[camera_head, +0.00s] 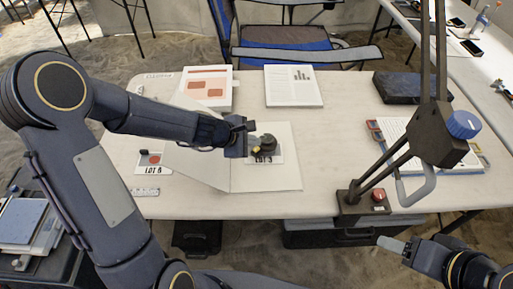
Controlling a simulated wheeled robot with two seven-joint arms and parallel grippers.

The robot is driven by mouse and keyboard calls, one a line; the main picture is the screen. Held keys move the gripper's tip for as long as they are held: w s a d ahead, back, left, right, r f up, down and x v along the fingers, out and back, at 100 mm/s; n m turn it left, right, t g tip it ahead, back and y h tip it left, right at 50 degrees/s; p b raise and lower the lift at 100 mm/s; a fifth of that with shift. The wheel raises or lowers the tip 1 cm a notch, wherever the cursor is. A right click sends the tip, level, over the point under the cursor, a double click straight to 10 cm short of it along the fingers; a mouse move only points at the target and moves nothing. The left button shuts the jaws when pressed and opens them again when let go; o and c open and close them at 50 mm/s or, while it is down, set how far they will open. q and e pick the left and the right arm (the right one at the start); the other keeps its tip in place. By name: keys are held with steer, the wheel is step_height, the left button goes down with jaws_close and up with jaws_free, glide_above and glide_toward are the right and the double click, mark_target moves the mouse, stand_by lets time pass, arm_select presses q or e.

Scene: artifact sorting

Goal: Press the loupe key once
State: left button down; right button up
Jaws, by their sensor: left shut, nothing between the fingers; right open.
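The loupe stand (350,198) is a dark box at the table's front right, with a red key (378,196) on its top right. Its jointed arm rises to a dark head (438,135) with a blue knob (463,124). My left gripper (251,138) is shut and empty over the table's middle, well left of the key. It is beside a dark artifact on the LOT 3 card (265,158); I cannot tell whether they touch. My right gripper (397,246) is open at the lower right, below and right of the key in the picture, and apart from it.
The table (330,150) holds an open white folder (285,180), two printed sheets (293,86), a LOT 5 card (153,162), a dark block (411,87) and a framed board (400,135). The loupe arm stands up between table and right side. A blue chair (285,38) stands behind.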

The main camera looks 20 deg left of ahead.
stand_by(0.8)
arm_select(q)
steer(key=shift+f+b, duration=0.4)
steer(key=shift+b, duration=0.1)
steer(key=shift+f+b, duration=0.4)
stand_by(0.4)
steer(key=shift+r, duration=0.1)
steer(key=shift+r+p, duration=0.7)
step_height(320, 180, up, 5)
steer(key=p, duration=0.4)
steer(key=shift+p, duration=0.35)
